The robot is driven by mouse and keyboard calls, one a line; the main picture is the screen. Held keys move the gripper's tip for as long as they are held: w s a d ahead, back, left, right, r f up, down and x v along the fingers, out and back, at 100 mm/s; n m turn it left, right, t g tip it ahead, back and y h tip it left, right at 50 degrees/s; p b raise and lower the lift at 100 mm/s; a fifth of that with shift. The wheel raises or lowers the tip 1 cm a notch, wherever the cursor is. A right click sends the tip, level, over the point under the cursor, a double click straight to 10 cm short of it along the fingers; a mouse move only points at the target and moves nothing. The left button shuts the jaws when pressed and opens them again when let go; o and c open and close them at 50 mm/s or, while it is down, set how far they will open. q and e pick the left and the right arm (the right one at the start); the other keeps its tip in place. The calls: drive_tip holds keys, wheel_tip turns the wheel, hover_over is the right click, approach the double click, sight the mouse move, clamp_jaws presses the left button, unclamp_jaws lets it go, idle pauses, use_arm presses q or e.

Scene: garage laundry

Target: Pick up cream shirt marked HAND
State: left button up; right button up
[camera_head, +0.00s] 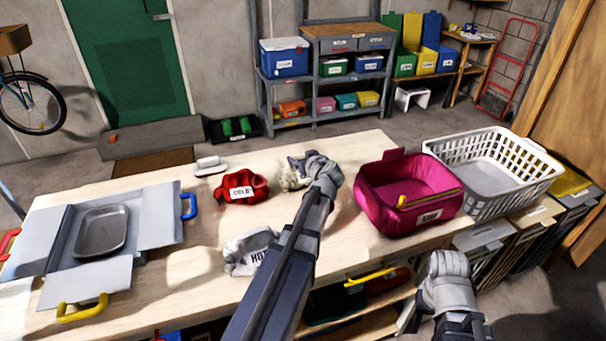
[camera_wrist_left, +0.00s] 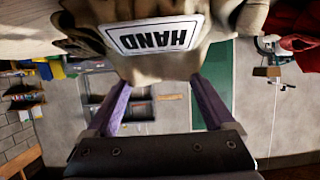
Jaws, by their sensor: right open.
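The cream shirt marked HAND (camera_head: 293,175) lies crumpled on the wooden table near its middle. It fills the top of the left wrist view (camera_wrist_left: 205,62), where its white HAND label shows upside down. My left gripper (camera_head: 322,172) is right beside the shirt, partly covering it in the head view. In the wrist view the two fingers (camera_wrist_left: 160,85) stand well apart, with their tips at the shirt and partly hidden by it. My right gripper (camera_head: 440,285) is open in front of the table's edge, away from the shirt.
A red COLD shirt (camera_head: 243,188) and a light HOT shirt (camera_head: 250,250) lie nearby. A magenta bin (camera_head: 400,215) and a white basket (camera_head: 520,190) stand right. A folding board with grey tray (camera_head: 65,235) is left. A white brush (camera_head: 210,165) lies behind.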

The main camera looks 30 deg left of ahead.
use_arm(q)
clamp_jaws()
idle(0.4)
wheel_tip(320, 180, up, 10)
drive_tip(key=p, duration=1)
